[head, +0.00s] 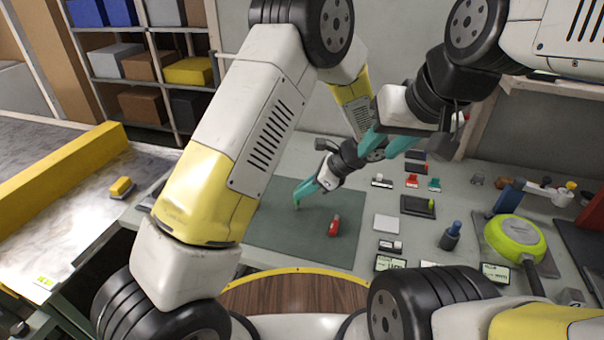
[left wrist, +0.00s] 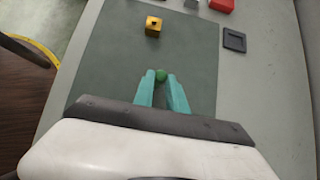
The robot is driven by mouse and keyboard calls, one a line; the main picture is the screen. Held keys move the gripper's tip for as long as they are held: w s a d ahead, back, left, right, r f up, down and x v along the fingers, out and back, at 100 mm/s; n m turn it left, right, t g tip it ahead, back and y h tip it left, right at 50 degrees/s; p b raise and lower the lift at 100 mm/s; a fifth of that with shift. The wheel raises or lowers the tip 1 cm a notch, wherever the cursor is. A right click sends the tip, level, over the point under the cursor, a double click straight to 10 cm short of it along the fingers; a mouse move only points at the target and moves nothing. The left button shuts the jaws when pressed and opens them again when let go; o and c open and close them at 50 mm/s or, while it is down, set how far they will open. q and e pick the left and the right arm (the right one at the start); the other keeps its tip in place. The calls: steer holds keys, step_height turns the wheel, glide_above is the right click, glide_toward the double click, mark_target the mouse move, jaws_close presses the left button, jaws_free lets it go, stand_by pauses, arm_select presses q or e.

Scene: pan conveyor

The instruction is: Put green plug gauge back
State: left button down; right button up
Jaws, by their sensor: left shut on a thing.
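The green plug gauge (head: 297,205) is between the teal fingertips of my left gripper (head: 304,191), over the grey-green mat (head: 275,230). In the left wrist view its round green end (left wrist: 161,75) shows between the fingers of my left gripper (left wrist: 161,88). My left gripper is shut on it; I cannot tell whether it touches the mat. My right gripper (head: 388,147) hangs further right and higher, its teal fingers apart with nothing seen between them. A dark tray (head: 405,204) with a green piece lies right of the mat.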

arm_select(q)
steer(key=shift+f, duration=0.15)
steer(key=c, duration=1.3)
jaws_free()
steer(key=shift+c, duration=0.2)
